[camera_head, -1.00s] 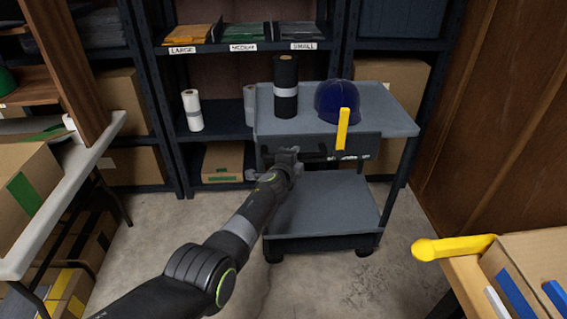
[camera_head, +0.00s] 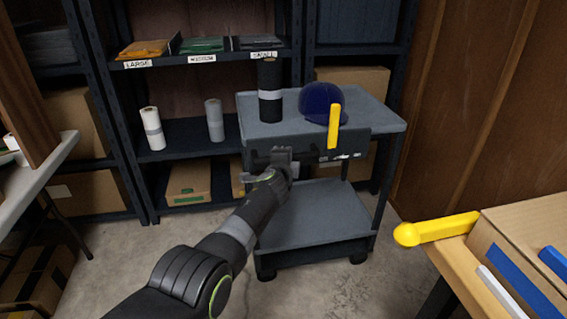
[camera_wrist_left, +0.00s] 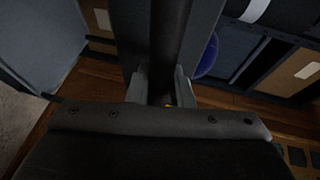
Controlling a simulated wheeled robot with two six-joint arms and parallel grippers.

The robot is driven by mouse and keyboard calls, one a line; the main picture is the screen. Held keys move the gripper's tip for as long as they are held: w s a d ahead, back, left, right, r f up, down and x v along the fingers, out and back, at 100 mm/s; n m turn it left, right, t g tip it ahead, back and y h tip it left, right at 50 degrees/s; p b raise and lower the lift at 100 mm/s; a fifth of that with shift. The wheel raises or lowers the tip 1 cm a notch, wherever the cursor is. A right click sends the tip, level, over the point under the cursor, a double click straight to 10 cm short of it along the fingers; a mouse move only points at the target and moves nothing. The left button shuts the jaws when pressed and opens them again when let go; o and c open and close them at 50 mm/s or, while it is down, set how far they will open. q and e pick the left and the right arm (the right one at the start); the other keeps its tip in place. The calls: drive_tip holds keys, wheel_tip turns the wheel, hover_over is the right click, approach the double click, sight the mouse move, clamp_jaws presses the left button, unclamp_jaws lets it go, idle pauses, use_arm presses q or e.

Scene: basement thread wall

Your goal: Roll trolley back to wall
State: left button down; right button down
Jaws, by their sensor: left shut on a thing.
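The grey trolley (camera_head: 310,213) stands upright in front of the dark shelving, with a flat top and a lower deck. A black roll with a grey band (camera_head: 270,92) and a dark blue cap (camera_head: 318,102) rest on its top. A yellow strip (camera_head: 334,126) stands at its front edge. My left gripper (camera_head: 282,160) is shut on the dark handle bar at the trolley's front. In the left wrist view the fingers (camera_wrist_left: 160,88) close on both sides of that dark bar (camera_wrist_left: 168,45). My right gripper is not in view.
Shelving (camera_head: 187,135) with rolls and boxes stands behind and left of the trolley. A brown wooden wall (camera_head: 462,120) is at right. A table with a box (camera_head: 530,235) and a yellow object (camera_head: 435,229) is at front right. A light-topped table (camera_head: 40,185) is at left.

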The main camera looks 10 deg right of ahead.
use_arm(q)
drive_tip(key=shift+d+r, duration=0.1)
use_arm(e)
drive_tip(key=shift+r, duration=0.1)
use_arm(q)
drive_tip(key=c, duration=1.3)
unclamp_jaws()
